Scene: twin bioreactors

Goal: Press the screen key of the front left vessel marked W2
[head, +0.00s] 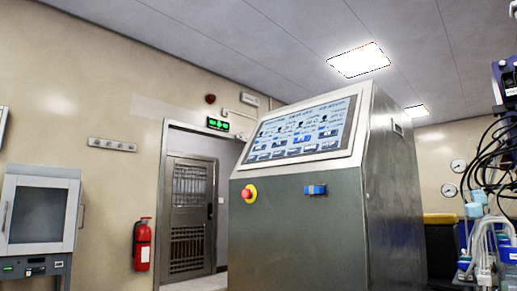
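A large grey metal cabinet (290,230) stands in the middle of the head view. Its sloped top carries a wide touch screen (305,132) with rows of small icons and keys; a few keys are lit blue. The lettering is too small to read, so I cannot tell a W2 mark. Part of a vessel assembly with tubes and bottles (485,245) shows at the right edge; no W2 mark is readable there. Neither of my grippers is in view.
A red and yellow emergency button (249,193) and a blue switch (315,190) are on the cabinet's front. A white cabinet (40,210) stands at the left. A fire extinguisher (142,245) hangs beside the metal door (188,215). Black cables (490,150) hang at right.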

